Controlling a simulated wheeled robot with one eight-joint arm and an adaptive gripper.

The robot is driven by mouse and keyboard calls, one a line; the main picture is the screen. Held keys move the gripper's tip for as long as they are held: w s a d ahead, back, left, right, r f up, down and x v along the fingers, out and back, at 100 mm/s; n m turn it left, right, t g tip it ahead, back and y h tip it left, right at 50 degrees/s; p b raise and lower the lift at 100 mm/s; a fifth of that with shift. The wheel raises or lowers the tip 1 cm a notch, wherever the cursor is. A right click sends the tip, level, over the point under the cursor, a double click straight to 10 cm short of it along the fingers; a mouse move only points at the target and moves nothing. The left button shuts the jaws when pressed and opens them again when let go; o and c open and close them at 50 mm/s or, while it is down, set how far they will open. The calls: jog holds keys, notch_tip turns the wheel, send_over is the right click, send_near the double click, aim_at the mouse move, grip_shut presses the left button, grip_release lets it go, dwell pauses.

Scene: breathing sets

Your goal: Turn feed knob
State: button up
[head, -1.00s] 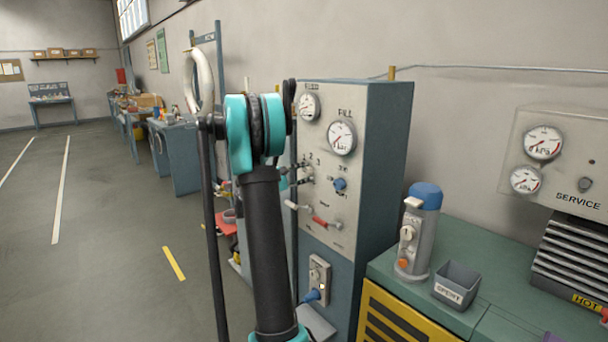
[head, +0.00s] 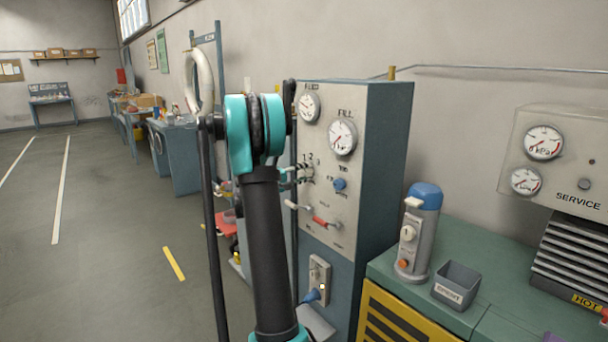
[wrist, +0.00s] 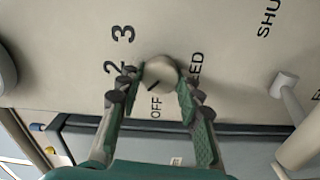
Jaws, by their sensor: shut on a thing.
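The feed knob (wrist: 161,72) is a small pale round knob on the panel, with a dark pointer line. In the wrist view the line points to the lower left, near the OFF mark and between it and 2. The numbers 2 and 3 are left of the knob, and the FEED lettering is at its right. My gripper (wrist: 158,88) has one green finger on each side of the knob and is shut on it. In the head view my gripper (head: 303,175) is at the panel's left side, and the knob is hidden there.
The grey panel (head: 328,205) carries a feed gauge (head: 308,107), a fill gauge (head: 342,137), a blue knob (head: 340,184) and a red-handled lever (head: 322,222). A green bench (head: 490,295) with a blue-capped cylinder (head: 418,230) and a bin (head: 457,285) stands at right.

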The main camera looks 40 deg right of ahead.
jog(key=shift+m, duration=0.4)
jog(key=o, duration=1.2)
jog(key=shift+c, duration=0.2)
jog(key=shift+a, duration=0.1)
jog(key=s+a, duration=0.1)
jog(key=a, duration=1)
jog(key=shift+a, duration=0.4)
